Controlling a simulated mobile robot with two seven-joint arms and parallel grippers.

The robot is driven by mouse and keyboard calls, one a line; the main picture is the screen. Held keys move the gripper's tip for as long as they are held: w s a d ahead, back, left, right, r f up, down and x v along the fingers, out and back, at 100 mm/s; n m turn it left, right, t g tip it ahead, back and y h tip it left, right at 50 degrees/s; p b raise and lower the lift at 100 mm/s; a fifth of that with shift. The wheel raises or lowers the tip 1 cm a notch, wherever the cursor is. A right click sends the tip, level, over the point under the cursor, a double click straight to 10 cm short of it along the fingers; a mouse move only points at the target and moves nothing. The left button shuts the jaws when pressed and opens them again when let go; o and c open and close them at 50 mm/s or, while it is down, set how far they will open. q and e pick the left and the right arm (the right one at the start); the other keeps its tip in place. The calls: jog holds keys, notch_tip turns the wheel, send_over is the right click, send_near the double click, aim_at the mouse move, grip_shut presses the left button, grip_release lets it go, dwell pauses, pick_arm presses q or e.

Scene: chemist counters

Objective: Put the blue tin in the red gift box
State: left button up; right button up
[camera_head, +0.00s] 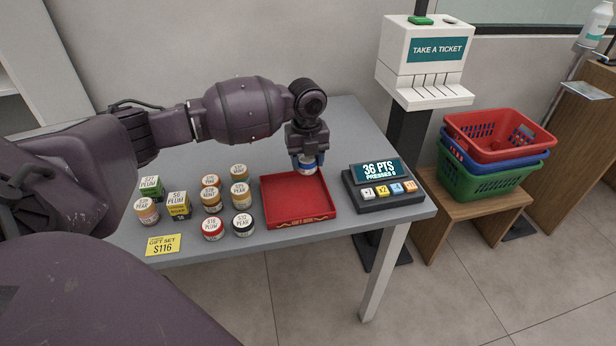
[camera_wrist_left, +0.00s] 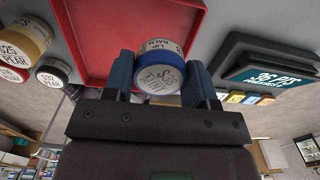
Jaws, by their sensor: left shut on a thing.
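My left gripper (camera_head: 307,162) is shut on the blue tin (camera_head: 307,166), a small round jar with a blue rim and pale label. In the left wrist view the tin (camera_wrist_left: 158,75) sits between the two fingers of the gripper (camera_wrist_left: 165,78). The red gift box (camera_head: 298,214) is an open shallow tray on the grey table. The gripper holds the tin at the box's far right part, by its back edge. I cannot tell whether the tin touches the box. My right gripper is not in view.
Several jars (camera_head: 212,228) and boxes (camera_head: 178,204) stand left of the gift box, with a yellow price card (camera_head: 163,245) in front. A points console (camera_head: 384,186) stands close on the right. Stacked baskets (camera_head: 490,178) and a ticket dispenser (camera_head: 428,60) are farther right.

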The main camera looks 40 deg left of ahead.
aim_at(307, 186)
pick_arm(q)
notch_tip(307, 186, down, 5)
jog(key=shift+f+b, duration=0.2)
jog(key=shift+b, duration=0.3)
jog(key=shift+f, duration=0.2)
jog(key=shift+r, duration=0.1)
jog(key=o, duration=0.6)
jog(key=shift+o, duration=0.2)
